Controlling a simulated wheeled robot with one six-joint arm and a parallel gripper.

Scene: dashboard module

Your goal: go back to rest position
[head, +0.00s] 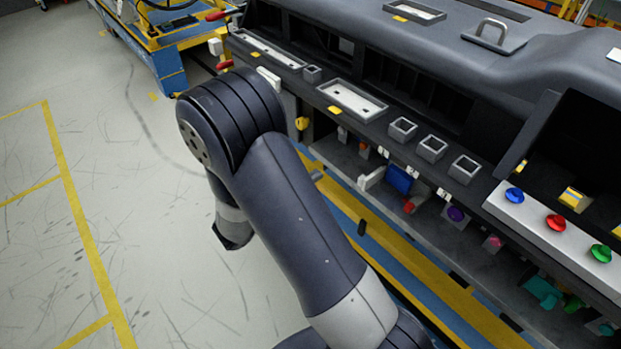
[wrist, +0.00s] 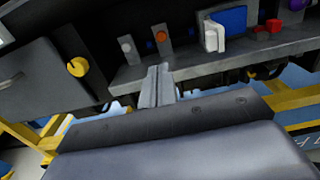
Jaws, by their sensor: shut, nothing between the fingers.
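My gripper (wrist: 158,72) shows in the wrist view with its two grey fingers together and nothing between them. The fingers point toward the lower shelf of the dashboard module (wrist: 205,64). Whether they touch its edge I cannot tell. In the head view my bent arm stands in front of the left part of the dashboard module (head: 395,127), over the floor. My gripper's fingers cannot be made out in that view.
The module's lower shelf carries a blue block (head: 398,180), a white lever (wrist: 214,37) and a purple knob (head: 455,214). A yellow knob (wrist: 78,67) sits on a panel at left. Blue, red and green buttons line the right. Open floor (head: 110,190) lies left.

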